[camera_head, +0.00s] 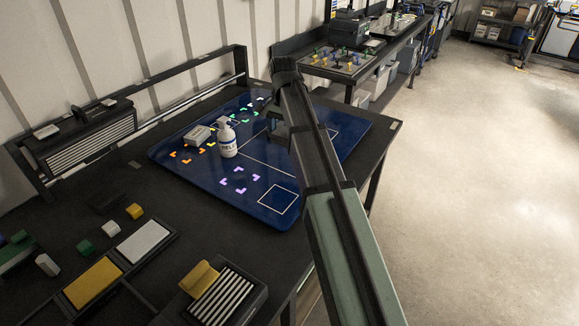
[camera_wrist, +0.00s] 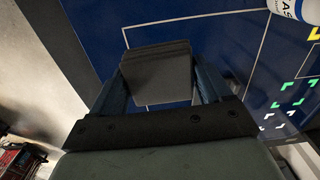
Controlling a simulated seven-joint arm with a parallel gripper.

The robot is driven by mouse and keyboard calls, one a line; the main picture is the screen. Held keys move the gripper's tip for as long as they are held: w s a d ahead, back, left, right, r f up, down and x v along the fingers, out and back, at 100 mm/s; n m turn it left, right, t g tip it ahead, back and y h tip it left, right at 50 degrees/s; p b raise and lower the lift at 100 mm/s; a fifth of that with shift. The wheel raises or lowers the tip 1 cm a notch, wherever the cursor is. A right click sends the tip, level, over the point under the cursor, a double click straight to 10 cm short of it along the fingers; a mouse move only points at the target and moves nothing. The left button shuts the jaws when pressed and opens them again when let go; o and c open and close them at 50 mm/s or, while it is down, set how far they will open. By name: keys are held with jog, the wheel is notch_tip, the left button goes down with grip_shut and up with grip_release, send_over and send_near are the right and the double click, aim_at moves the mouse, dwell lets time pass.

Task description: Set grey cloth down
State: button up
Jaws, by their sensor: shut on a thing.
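The grey cloth (camera_wrist: 158,80) shows in the wrist view as a dark, folded block between the two fingers of my gripper (camera_wrist: 157,62). The fingers are shut on its sides. Behind the cloth lies the blue mat (camera_wrist: 222,32) with white lines; I cannot tell whether the cloth touches it. In the head view my gripper (camera_head: 278,124) is over the right-middle part of the blue mat (camera_head: 206,182). My arm hides much of that area, and I cannot make out the cloth clearly there.
A white bottle (camera_head: 227,141) stands upright on the mat, left of my gripper. A small grey box (camera_head: 197,135) sits beside it. Coloured corner marks and white outlines lie on the mat. The dark table (camera_head: 150,190) holds trays and several small blocks at the front left.

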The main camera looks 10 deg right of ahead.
aim_at(289, 166)
jog(key=shift+s+d+f, duration=0.1)
jog(key=shift+s+d, duration=0.05)
jog(key=shift+d, duration=0.65)
jog(key=shift+d+f, duration=0.1)
jog(key=shift+f, duration=4.8)
jog(key=shift+f, duration=0.15)
jog(key=o, duration=0.9)
jog(key=shift+o, duration=0.2)
notch_tip(289, 166, up, 12)
jog(key=shift+r, duration=0.2)
